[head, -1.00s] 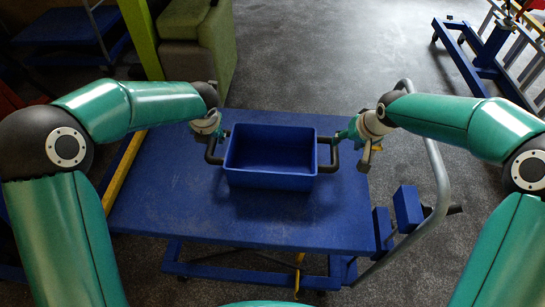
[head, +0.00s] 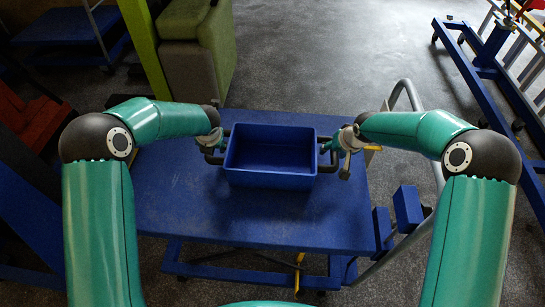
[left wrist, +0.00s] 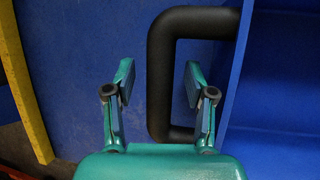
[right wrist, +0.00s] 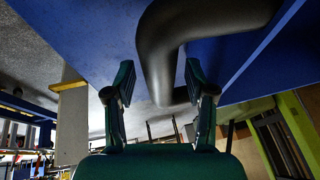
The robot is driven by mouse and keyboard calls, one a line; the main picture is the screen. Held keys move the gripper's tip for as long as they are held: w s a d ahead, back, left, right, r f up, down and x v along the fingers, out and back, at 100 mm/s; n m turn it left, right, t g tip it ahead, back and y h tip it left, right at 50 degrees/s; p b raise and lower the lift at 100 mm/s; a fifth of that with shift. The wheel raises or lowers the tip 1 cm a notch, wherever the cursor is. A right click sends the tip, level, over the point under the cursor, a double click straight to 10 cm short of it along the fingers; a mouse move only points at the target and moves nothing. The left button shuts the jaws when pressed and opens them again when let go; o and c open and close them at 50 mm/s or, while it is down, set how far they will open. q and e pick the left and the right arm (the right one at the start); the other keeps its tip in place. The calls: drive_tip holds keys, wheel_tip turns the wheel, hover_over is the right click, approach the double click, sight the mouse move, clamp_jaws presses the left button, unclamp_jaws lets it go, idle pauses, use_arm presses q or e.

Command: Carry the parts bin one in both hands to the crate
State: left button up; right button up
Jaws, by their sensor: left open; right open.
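The parts bin (head: 270,180) is an open blue tub on a blue trolley, with a black bar handle at each end. My left gripper (head: 215,143) is open at the bin's left handle (left wrist: 160,90). In the left wrist view the upright bar of the handle appears between the two fingers, with gaps beside it. My right gripper (head: 333,146) is open at the right handle. In the right wrist view this handle (right wrist: 160,55) curves between the fingertips; contact cannot be told. The bin's inside looks empty. I cannot pick out the crate.
The trolley top (head: 290,230) is bare in front of the bin. A grey bent rail (head: 410,100) and blue blocks (head: 407,208) stand at its right. A green-grey padded block (head: 200,50) is behind left, a blue frame (head: 490,70) at far right. Grey floor behind is clear.

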use_arm(q)
clamp_jaws()
use_arm(e)
clamp_jaws()
use_arm(q)
drive_tip(key=shift+r, duration=0.1)
use_arm(e)
drive_tip(key=shift+r, duration=0.15)
